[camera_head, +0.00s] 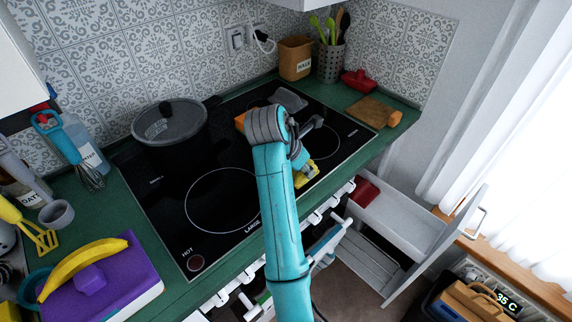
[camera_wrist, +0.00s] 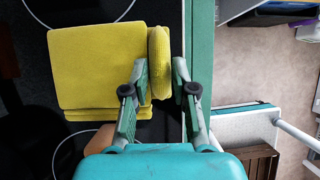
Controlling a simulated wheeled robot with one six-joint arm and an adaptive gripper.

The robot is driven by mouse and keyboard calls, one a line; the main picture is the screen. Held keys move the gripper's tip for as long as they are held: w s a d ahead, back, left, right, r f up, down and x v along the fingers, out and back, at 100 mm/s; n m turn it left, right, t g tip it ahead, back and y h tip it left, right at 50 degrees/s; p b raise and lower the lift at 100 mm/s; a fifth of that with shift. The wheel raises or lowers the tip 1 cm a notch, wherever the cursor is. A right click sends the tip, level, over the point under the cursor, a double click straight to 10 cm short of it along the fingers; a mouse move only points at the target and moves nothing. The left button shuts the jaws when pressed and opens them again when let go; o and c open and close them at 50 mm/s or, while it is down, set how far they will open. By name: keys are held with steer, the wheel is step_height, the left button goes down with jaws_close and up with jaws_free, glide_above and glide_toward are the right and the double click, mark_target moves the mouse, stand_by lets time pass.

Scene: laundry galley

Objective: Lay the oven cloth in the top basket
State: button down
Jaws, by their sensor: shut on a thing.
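The yellow oven cloth (camera_wrist: 95,65) lies folded in layers over the black hob in the wrist view. My gripper (camera_wrist: 160,72) is shut on its thick, rolled right-hand edge, which stands between the two fingertips. Whether the cloth still touches the hob is not clear. In the head view only a small yellow part of the cloth (camera_head: 308,172) shows beside my arm, near the hob's front edge; my arm hides the rest. An open white pull-out unit stands below the counter at the right; its upper basket (camera_head: 410,222) has a red thing (camera_head: 366,190) at its left end.
A dark lidded pot (camera_head: 170,128) stands on the hob's back left. A wooden board (camera_head: 370,111) lies on the green counter at the right. Slats show lower in the pull-out unit (camera_head: 368,262). A wooden-handled crate (camera_head: 468,302) stands on the floor at the right.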

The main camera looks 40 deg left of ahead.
steer(key=shift+s+f, duration=0.1)
steer(key=shift+a+r, duration=0.1)
steer(key=shift+r, duration=2.4)
